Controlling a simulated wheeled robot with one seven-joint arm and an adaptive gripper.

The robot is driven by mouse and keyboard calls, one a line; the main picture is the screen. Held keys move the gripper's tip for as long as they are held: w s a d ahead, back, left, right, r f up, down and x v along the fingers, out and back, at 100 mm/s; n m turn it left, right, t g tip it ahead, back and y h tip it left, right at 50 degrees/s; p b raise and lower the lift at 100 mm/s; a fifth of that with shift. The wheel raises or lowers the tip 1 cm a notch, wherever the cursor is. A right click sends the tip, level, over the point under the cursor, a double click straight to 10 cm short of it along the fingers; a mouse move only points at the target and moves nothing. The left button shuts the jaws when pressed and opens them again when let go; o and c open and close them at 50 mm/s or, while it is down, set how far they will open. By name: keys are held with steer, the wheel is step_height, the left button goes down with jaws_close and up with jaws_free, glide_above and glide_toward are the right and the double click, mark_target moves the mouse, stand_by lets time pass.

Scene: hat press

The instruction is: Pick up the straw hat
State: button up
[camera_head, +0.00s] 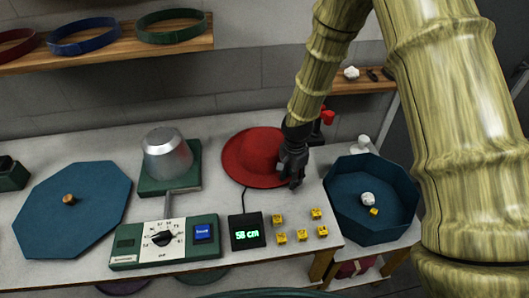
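A red hat (250,155) with a round, wide brim lies on the grey-white worktop (90,150), right of the metal hat block. It is the only hat I make out; its straw texture cannot be made out at this size. My gripper (288,178) is dark and points down at the right edge of the hat's brim, covering part of it. I cannot tell whether the fingers touch the brim or whether they are open or shut.
A metal hat block (167,155) on a green base stands left of the hat. In front are a control box (165,243), a display reading "58 cm" (246,234) and several yellow cubes (302,235). A blue octagonal tray (345,225) is at right, a blue octagonal lid (70,215) at left.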

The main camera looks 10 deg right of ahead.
steer(key=shift+w+f, duration=0.15)
steer(key=shift+w, duration=0.05)
steer(key=shift+c, duration=1.2)
steer(key=shift+s, duration=0.1)
jaws_close()
step_height(320, 180, up, 10)
steer(key=b, duration=0.3)
